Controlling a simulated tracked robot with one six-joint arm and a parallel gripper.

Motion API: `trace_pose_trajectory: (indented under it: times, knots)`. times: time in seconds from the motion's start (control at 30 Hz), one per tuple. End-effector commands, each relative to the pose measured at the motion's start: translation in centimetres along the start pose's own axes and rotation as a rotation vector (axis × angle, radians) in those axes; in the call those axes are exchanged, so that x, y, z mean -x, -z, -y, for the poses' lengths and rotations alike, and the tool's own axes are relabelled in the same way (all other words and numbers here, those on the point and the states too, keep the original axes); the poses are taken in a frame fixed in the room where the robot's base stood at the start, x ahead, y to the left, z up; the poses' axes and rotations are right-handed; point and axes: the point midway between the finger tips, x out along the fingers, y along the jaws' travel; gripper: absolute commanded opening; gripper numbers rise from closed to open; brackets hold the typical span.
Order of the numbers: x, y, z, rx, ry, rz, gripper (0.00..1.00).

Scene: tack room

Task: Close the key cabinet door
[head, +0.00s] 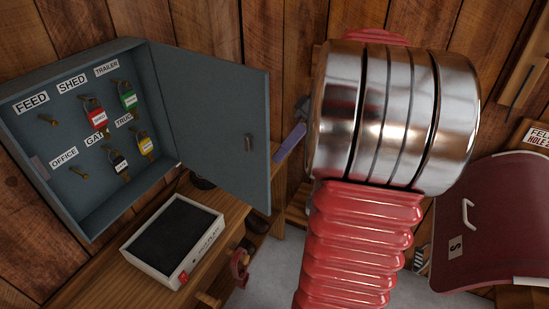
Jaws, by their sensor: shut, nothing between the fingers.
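The grey-blue key cabinet (55,62) is on the plank wall at the left. Its door (215,110) stands wide open, hinged on the cabinet's right side and swung out to the right. A small handle (248,142) is near the door's free edge. Inside, labelled hooks hold keys with a red tag (98,118), a green tag (128,98), a dark tag (121,165) and a yellow tag (145,146). The FEED and OFFICE hooks are bare. My red ribbed arm with metal bands fills the middle right, apart from the door in the picture. My gripper cannot be made out.
A wooden bench (103,270) below the cabinet bears a white-framed dark box (172,243). A purple-blue bar (290,143) shows beside the door's free edge. A dark red bin (490,220) with a pale handle stands at the right.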

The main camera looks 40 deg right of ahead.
Motion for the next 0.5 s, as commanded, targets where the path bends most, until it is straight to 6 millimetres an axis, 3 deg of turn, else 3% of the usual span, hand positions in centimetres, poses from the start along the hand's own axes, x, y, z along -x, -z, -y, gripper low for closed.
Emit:
trace_pose_trajectory:
  times: [0.2, 0.5]
  knots:
    - [-1.0, 0.1, 2.4, 0.002, -0.002, 0.0, 0.0]
    - [-1.6, 0.1, 3.5, 0.001, -0.001, 0.0, 0.0]
